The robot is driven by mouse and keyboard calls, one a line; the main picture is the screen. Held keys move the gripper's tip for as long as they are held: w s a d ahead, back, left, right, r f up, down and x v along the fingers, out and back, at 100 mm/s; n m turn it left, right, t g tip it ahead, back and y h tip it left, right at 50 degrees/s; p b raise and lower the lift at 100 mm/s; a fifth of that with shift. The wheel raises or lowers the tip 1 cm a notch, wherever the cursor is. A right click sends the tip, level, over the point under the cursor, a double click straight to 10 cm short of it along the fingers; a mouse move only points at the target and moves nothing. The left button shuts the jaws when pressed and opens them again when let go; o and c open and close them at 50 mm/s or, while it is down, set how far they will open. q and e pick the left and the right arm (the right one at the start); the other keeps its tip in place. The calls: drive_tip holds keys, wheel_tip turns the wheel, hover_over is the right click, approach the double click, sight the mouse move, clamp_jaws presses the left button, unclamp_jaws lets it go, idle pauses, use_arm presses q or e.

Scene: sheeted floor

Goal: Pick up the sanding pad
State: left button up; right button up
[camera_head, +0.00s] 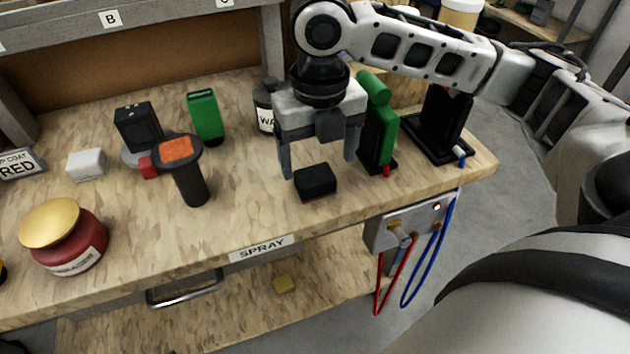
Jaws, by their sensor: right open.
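A small black block (316,182), which looks like the sanding pad, lies on the wooden workbench near its front edge. My right gripper (319,166) is open and points down, just above and behind the block in the picture. One finger shows near the block's left side and the other up and right of it. I cannot tell whether either finger touches it. Nothing shows between the fingers higher up. My left gripper is not in view.
Right of the gripper stand a green tool (384,135) and a black stand (437,125). A labelled bottle (264,106) is behind left. An orange-topped black tool (190,180), green box (206,117), white block (86,164) and red jar (67,240) stand left. The bench front between is clear.

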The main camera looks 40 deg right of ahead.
sight(315, 174)
drive_tip(key=f, duration=0.5)
drive_tip(key=shift+w+a+b, duration=0.1)
drive_tip(key=shift+w+b, duration=0.2)
drive_tip(key=shift+b, duration=0.05)
drive_tip(key=c, duration=1.1)
drive_tip(key=shift+r, duration=0.15)
drive_tip(key=shift+r, duration=0.3)
wheel_tip(315, 174, up, 2)
drive_tip(key=shift+r+p, duration=0.1)
drive_tip(key=shift+p, duration=0.2)
drive_tip(key=shift+s+a+r+p, duration=0.5)
drive_tip(key=shift+s+a+r, duration=0.95)
drive_tip(key=shift+s+r, duration=0.3)
drive_tip(key=shift+s+a+r+p, duration=0.45)
drive_tip(key=shift+s+a+r, duration=1.1)
drive_tip(key=shift+s, duration=0.35)
drive_tip(key=shift+s+a+r+p, duration=0.5)
drive_tip(key=shift+s+a+r, duration=0.9)
drive_tip(key=shift+s+r, duration=0.4)
